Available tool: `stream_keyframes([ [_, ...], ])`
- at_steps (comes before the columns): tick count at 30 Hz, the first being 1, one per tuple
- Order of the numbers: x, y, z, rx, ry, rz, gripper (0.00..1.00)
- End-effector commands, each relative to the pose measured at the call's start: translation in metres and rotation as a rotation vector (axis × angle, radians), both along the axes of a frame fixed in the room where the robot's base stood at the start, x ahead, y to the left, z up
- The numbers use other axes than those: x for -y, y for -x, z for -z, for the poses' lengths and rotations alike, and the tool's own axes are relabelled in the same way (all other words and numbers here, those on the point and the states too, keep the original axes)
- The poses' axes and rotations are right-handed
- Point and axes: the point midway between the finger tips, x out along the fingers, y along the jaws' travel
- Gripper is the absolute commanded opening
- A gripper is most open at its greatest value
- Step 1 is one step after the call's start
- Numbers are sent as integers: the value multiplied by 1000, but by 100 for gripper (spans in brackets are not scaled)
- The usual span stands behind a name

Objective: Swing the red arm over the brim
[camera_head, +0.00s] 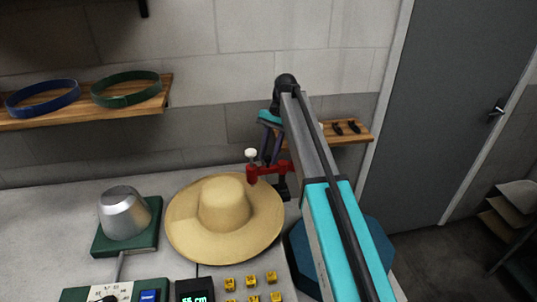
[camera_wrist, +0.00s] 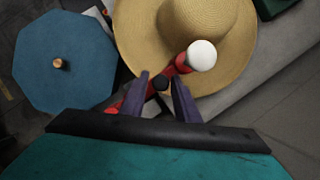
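The straw hat (camera_head: 224,205) lies on the counter, brim spread flat. The red arm (camera_head: 268,171), with a white knob (camera_head: 251,153) at its left end, stands at the hat's far right; that end overlaps the brim in the picture. In the wrist view the white knob (camera_wrist: 201,55) and part of the red arm (camera_wrist: 183,64) show in front of the hat brim (camera_wrist: 138,45). My gripper (camera_head: 271,155) is above the red arm. In the wrist view its purple fingers (camera_wrist: 161,90) stand apart, either side of a black round part (camera_wrist: 161,82). Contact is unclear.
A metal hat block (camera_head: 123,213) on a green base is left of the hat. Yellow buttons (camera_head: 252,282) and a display (camera_head: 195,292) are in front. A blue octagonal stool (camera_wrist: 62,62) is beside the counter. A shelf with belts (camera_head: 125,90) is on the wall.

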Motion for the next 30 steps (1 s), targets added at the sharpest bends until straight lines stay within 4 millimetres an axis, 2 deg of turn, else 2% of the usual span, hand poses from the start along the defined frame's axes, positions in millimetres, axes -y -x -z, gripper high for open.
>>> stream_keyframes([
  [21,11,-16,-51,0,1,0,28],
  [30,15,-21,-66,0,0,-1,28],
])
